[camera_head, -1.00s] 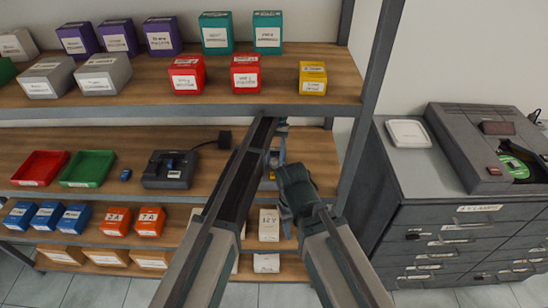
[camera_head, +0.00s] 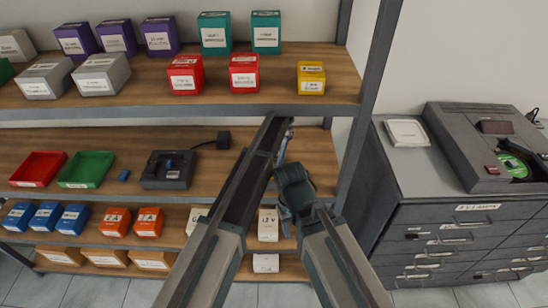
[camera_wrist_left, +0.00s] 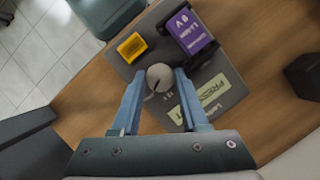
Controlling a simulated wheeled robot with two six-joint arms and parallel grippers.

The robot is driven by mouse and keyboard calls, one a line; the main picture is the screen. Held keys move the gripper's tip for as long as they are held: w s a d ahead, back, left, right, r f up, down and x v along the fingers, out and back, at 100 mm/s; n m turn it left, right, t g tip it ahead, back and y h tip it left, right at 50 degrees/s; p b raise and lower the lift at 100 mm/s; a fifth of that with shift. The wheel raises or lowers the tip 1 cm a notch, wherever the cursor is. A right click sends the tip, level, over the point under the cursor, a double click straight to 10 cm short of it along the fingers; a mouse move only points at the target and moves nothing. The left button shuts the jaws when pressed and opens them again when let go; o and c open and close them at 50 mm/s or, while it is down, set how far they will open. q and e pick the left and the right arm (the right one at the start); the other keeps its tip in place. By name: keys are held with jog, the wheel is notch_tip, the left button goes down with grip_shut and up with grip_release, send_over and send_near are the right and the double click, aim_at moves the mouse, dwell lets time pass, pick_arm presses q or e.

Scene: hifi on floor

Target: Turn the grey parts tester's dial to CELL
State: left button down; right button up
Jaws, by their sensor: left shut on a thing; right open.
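The grey parts tester (camera_wrist_left: 231,88) lies on the wooden shelf in the left wrist view. Its round pale dial (camera_wrist_left: 160,74) has a dark pointer line towards the picture's lower left. My left gripper (camera_wrist_left: 159,82) is shut on the dial, one blue finger on each side. A yellow square (camera_wrist_left: 132,47) and a purple 9 V box (camera_wrist_left: 190,31) sit at the tester. The dial's markings are partly hidden and too blurred to read. In the head view my arms hide nearly all the tester. My right gripper (camera_head: 285,212) is open, beside the left arm.
Another dark device (camera_head: 168,170) with a cable stands left on the same shelf, next to green (camera_head: 87,169) and red (camera_head: 38,168) trays. Boxes fill the shelves above and below. A grey drawer cabinet (camera_head: 455,225) stands at right. A dark object (camera_wrist_left: 303,75) is near the tester.

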pick_arm(q)
jog(key=shift+d, duration=0.1)
jog(key=c, duration=0.7)
grip_release()
